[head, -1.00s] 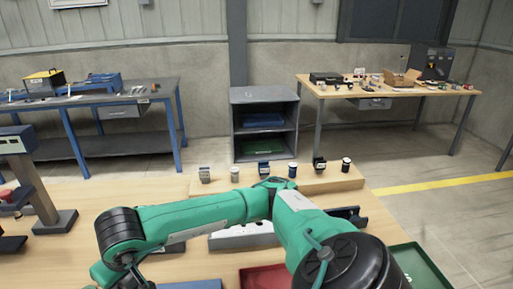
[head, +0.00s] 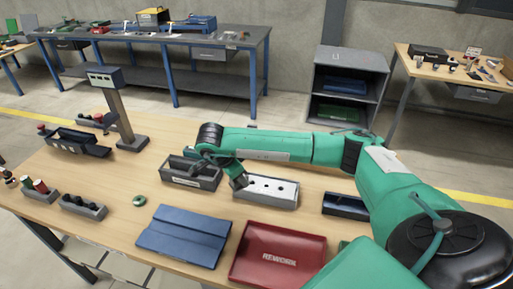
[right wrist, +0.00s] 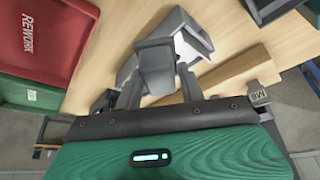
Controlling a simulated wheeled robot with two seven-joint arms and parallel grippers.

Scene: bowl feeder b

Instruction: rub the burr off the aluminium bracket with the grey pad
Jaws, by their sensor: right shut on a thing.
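I cannot tell whether that is the pad or the bracket. A silver-grey, angular shape (right wrist: 194,30) shows just beyond it, with a white face beside it; I cannot tell if they touch. No burr can be made out. My left gripper is not in view.
A red REWORK tray (head: 280,254) and a blue tray (head: 184,235) lie at the table's front. A dark open bin (head: 190,174) stands left of the pale block. Another dark bin (head: 344,206) stands to its right. A dark post (head: 120,115) rises farther left.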

